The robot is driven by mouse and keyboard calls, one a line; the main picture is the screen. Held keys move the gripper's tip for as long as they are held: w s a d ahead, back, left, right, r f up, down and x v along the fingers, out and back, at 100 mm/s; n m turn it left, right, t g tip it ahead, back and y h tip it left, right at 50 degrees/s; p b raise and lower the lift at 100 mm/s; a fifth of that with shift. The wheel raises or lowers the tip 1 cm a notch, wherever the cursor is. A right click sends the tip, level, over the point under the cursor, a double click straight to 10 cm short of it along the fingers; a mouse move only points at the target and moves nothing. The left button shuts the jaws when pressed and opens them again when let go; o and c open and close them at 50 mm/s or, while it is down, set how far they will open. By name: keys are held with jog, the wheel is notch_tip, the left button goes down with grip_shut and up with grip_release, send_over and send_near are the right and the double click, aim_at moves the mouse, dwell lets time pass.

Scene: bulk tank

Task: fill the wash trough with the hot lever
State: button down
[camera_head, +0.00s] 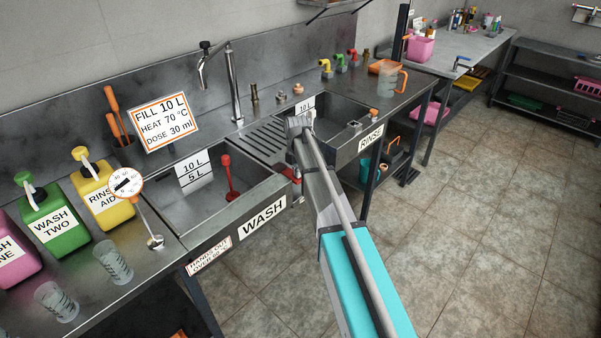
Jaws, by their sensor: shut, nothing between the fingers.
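The wash trough (190,212) is a steel basin at the centre left, with a WASH label on its front. Its level plate (193,170) reads 10 L and 5 L. A red upright plug or handle (229,178) stands inside, and I see no clear water surface. A tall tap (233,85) rises behind the trough. Small fittings behind the basins include a dark metal one (254,93) and a copper-coloured one (298,89); I cannot tell which is the hot lever. My gripper (300,123) is shut and empty near the drainboard between the basins; its fingers are hard to make out.
A sign (166,121) reads FILL 10 L, HEAT 70 °C, DOSE 30 ml. Bottles, a dial thermometer (126,183) and clear measuring cups (115,262) crowd the left counter. The rinse basin (340,118) and a jug (388,80) are right. Floor at right is clear.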

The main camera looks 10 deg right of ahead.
aim_at(300, 179)
dwell(0.4)
jog(key=shift+s+d+f+t+y+b, duration=0.1)
jog(key=shift+s+f+t+y+b, duration=0.2)
jog(key=shift+f+t+b, duration=0.2)
jog(key=shift+s+d+f+t+y+b, duration=0.15)
jog(key=shift+f+t+y+b, duration=0.2)
jog(key=shift+b, duration=0.2)
jog(key=shift+f+t+y+b, duration=0.45)
jog(key=shift+t+b, duration=0.2)
jog(key=shift+b, duration=0.05)
jog(key=shift+f+b, duration=0.2)
jog(key=shift+b, duration=0.1)
dwell(5.6)
